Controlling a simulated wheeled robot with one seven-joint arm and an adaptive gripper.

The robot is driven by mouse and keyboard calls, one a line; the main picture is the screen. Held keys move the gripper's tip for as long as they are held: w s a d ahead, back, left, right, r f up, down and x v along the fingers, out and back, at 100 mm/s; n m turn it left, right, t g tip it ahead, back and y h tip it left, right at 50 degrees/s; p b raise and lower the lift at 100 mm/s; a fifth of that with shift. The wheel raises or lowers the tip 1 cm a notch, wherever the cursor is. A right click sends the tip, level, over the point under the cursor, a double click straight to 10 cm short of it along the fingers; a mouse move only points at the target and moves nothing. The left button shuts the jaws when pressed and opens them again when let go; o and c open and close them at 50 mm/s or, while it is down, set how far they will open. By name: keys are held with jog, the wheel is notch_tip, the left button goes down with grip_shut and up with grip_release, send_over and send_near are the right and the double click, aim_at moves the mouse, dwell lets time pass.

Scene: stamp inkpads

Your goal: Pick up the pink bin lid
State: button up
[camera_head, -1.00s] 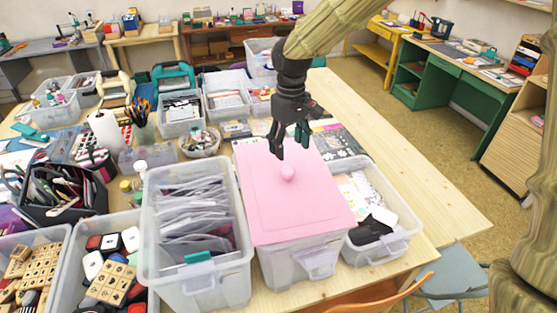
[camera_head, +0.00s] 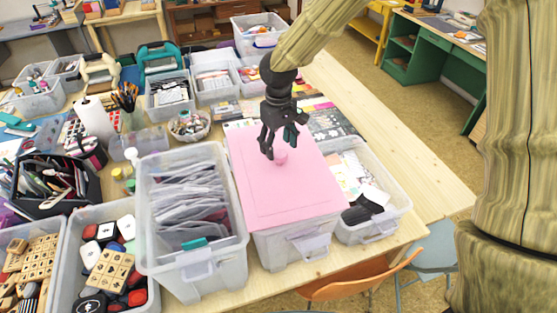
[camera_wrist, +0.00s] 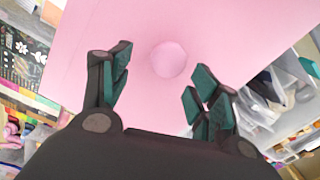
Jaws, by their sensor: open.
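The pink bin lid (camera_head: 290,190) lies flat on a clear plastic bin (camera_head: 290,245) near the table's front edge. A round pink knob (camera_head: 281,157) stands up from it. The lid fills much of the wrist view (camera_wrist: 120,30), with the knob (camera_wrist: 168,60) near the middle. My gripper (camera_head: 277,152) points down close above the knob in the head view. In the wrist view its fingers (camera_wrist: 160,90) are spread, one on each side, with the knob a little beyond the fingertips. The gripper is open and empty. Whether a finger touches the knob cannot be told.
A clear bin of plastic sleeves (camera_head: 190,200) stands close on the left. A bin with papers and a black item (camera_head: 370,215) stands close on the right. Bare wooden table (camera_head: 425,180) lies farther right. An orange chair (camera_head: 350,283) stands in front.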

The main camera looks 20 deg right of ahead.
aim_at(280, 154)
jog(key=shift+s+f+p, duration=0.15)
jog(key=shift+s+p, duration=0.05)
jog(key=shift+p, duration=0.1)
jog(key=shift+s+f+p, duration=0.25)
jog(key=shift+s+f, duration=0.1)
jog(key=shift+s, duration=0.2)
jog(key=shift+s+f+p, duration=0.25)
jog(key=shift+s+f, duration=0.05)
jog(key=shift+s, duration=0.2)
jog(key=shift+w+f, duration=0.15)
jog(key=shift+f, duration=0.2)
jog(key=shift+w+f, duration=0.55)
jog(key=shift+w, duration=0.05)
jog(key=shift+s+r, duration=0.2)
jog(key=shift+s, duration=0.1)
jog(key=shift+c, duration=0.6)
jog(key=shift+s+r, duration=0.15)
jog(key=c, duration=0.3)
grip_shut()
